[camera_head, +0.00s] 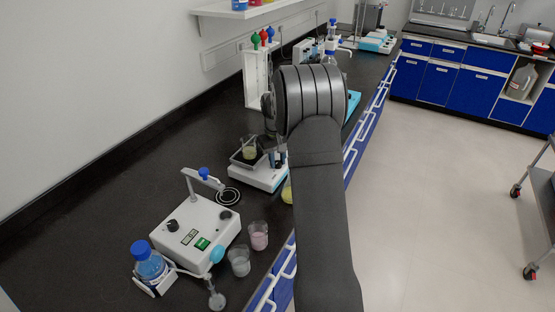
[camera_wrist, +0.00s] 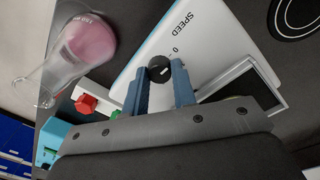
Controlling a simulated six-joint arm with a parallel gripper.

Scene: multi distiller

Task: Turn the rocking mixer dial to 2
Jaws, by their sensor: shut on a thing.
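The 0 mark shows just beyond the dial; other scale numbers are not visible. In the head view my arm hides the dial and most of the gripper.
A white stirrer unit (camera_head: 195,231) stands nearer, with a blue-capped bottle (camera_head: 150,264) beside it. A pink-filled beaker (camera_head: 258,236) and a pale one (camera_head: 239,262) stand near the bench edge. Red (camera_wrist: 86,103) and green buttons show beside my gripper. A rack (camera_head: 257,78) stands behind.

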